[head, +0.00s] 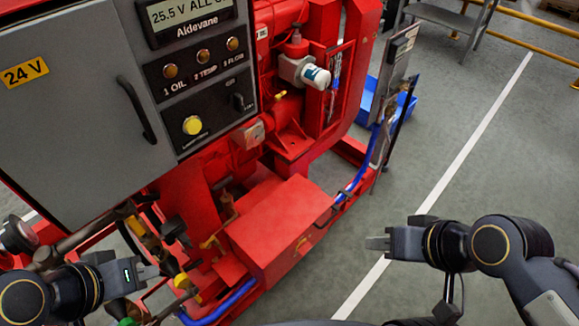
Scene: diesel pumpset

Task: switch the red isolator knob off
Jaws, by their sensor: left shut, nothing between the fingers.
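I cannot make out a red isolator knob for certain; the red pumpset around it has the same colour. A small red cap (295,38) sits on top of a pale fitting on the engine, but I cannot tell if it is a knob. My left gripper (150,272) is shut and empty at lower left, in front of pipes and a valve with yellow parts (150,245). My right gripper (376,243) looks shut and empty, over the floor right of the pumpset, apart from everything.
A grey control cabinet (70,110) with a black handle (137,110), display, lamps and yellow button (193,125) stands at upper left. A red box (280,230) sits low in the middle. Blue hoses (222,304) run beside it.

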